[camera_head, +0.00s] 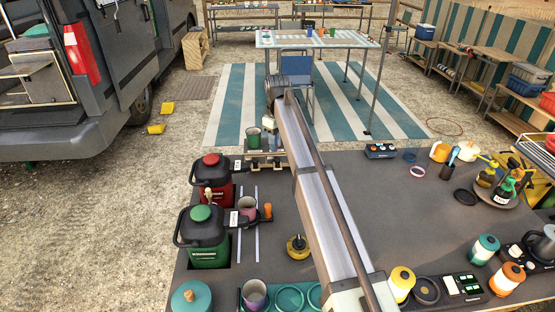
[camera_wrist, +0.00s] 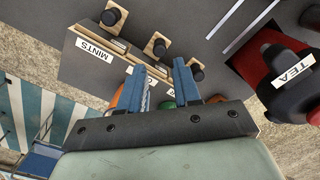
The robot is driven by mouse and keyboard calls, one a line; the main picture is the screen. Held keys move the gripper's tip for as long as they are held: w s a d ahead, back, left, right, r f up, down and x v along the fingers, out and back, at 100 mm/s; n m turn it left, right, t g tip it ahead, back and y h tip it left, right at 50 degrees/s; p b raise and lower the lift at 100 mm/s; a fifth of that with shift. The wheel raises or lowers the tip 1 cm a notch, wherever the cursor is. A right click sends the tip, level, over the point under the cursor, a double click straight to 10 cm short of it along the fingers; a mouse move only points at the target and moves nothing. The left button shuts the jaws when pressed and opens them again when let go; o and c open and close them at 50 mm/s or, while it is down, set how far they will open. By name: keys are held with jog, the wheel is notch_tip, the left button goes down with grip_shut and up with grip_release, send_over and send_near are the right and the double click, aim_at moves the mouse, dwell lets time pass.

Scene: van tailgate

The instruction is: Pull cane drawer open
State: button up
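My gripper (camera_wrist: 165,85) shows in the wrist view with its two blue fingers apart and nothing visibly held between them. Ahead of it is a grey drawer unit (camera_wrist: 80,68) with a row of wooden pieces bearing black knobs (camera_wrist: 158,47). One label reads MINTS; the other labels are mostly hidden by the fingers, so I cannot tell which drawer is cane. The right finger is close to the nearest knob (camera_wrist: 195,72); contact is unclear. In the head view the unit (camera_head: 266,162) is at the table's far edge, partly behind my arm, and my gripper cannot be made out.
A red canister (camera_head: 212,180), labelled TEA in the wrist view (camera_wrist: 290,75), and a green canister (camera_head: 206,240) stand left of my arm. A green cup (camera_head: 253,137) is near the unit. Jars (camera_head: 484,249) crowd the right front. The table's middle right is clearer.

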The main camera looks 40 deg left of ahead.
aim_at(278, 159)
notch_tip(278, 159, down, 7)
jog(key=shift+f, duration=0.2)
dwell(0.4)
grip_shut()
dwell(0.3)
